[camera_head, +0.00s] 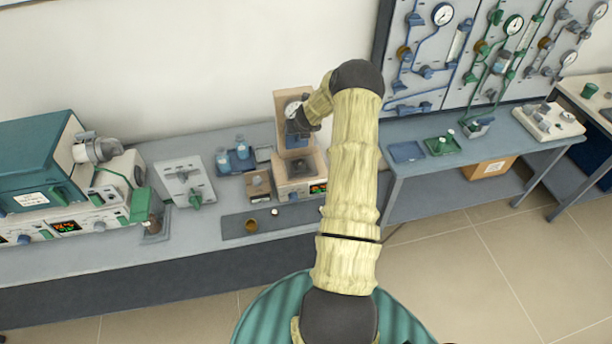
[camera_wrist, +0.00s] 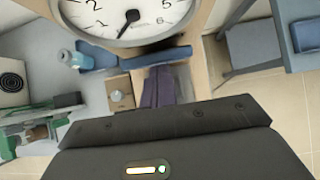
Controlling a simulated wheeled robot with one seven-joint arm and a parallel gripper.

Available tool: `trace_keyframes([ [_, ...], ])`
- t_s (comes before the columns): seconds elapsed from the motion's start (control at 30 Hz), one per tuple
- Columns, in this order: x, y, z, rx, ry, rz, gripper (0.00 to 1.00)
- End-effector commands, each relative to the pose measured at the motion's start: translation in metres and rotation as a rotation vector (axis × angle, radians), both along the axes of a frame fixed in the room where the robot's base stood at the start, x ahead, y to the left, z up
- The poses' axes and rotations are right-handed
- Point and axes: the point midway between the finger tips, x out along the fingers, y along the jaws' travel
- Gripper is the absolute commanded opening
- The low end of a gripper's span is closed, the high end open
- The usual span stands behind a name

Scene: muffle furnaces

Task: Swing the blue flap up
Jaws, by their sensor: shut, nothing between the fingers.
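The blue flap (camera_wrist: 178,54) shows in the wrist view as a narrow blue bar below a large white dial. In the head view it sits low on the front of the tall wooden unit (camera_head: 283,101), partly hidden by my gripper. My gripper's fingers (camera_wrist: 160,72) are together and empty, with their tips close to the flap's middle. I cannot tell whether they touch it. In the head view my arm reaches over from the right, and my wrist covers part of the unit and its dial (camera_head: 291,109).
Left of the unit are a small wooden box (camera_head: 258,186), blue-capped bottles, a white switch panel (camera_head: 184,182) and a teal furnace (camera_head: 38,160). A gauge board stands at the right.

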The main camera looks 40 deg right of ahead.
Motion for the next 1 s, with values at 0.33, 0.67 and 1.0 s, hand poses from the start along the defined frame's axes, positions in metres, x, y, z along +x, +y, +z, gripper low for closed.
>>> trace_keyframes([
  [0.33,0.012,-0.005,0.019,-0.026,-0.032,0.001,0.0],
  [0.67,-0.005,0.002,0.037,-0.025,-0.03,0.001,0.0],
  [1.0,-0.039,0.017,0.068,-0.016,-0.019,0.0,0.0],
])
